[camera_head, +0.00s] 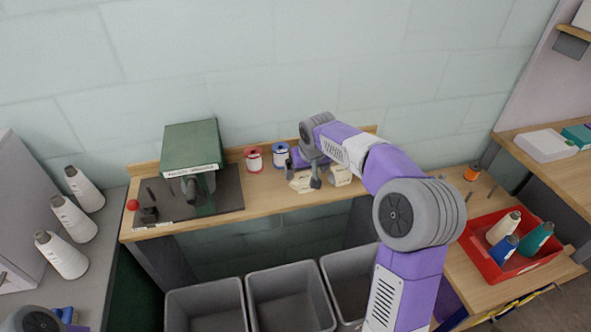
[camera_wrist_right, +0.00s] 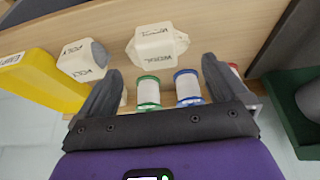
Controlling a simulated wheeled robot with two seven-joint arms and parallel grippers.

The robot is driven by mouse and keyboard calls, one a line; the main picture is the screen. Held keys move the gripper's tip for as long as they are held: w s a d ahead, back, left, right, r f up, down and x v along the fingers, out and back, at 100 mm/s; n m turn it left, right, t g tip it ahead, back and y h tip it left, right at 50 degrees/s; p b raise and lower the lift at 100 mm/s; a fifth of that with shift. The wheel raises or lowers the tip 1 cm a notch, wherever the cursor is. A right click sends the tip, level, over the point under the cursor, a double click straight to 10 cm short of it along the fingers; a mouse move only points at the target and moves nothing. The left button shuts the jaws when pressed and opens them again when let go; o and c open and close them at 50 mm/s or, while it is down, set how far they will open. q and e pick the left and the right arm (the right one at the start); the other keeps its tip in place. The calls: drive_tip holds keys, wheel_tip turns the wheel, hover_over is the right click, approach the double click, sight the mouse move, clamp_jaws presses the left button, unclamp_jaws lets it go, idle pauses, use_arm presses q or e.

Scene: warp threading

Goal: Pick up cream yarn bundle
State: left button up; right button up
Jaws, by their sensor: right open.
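Two cream yarn bundles lie on the wooden bench. One bundle (camera_head: 301,184) is at my right gripper (camera_head: 303,174); the other bundle (camera_head: 340,177) is just to its right. In the right wrist view, one cream bundle (camera_wrist_right: 156,43) lies ahead of the space between the fingers of my right gripper (camera_wrist_right: 161,68). The other bundle (camera_wrist_right: 80,58), with a grey end, is outside the left finger. Both bundles carry dark lettering. My right gripper is open, with no bundle clasped; whether a finger touches one I cannot tell. My left gripper is not in view.
Red (camera_head: 254,159) and blue (camera_head: 281,155) spools stand left of the gripper; a green spool (camera_wrist_right: 148,92) shows in the wrist view. A yellow box (camera_wrist_right: 40,80) is beside the bundles. A green machine (camera_head: 192,148) stands on the left. Grey bins (camera_head: 205,307) are below.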

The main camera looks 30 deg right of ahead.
sight(306, 179)
drive_tip(key=shift+w+d+f, duration=0.1)
drive_tip(key=shift+w+f, duration=0.25)
drive_tip(key=shift+f, duration=0.1)
drive_tip(key=shift+s+d+f+b, duration=0.1)
drive_tip(key=shift+s+f+b, duration=0.3)
drive_tip(key=shift+s, duration=0.1)
drive_tip(key=b+x, duration=0.1)
drive_tip(key=x, duration=0.4)
drive_tip(key=shift+w+f+b, duration=0.15)
drive_tip(key=shift+b, duration=0.25)
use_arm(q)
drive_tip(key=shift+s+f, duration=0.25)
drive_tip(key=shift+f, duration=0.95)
use_arm(e)
drive_tip(key=c, duration=0.7)
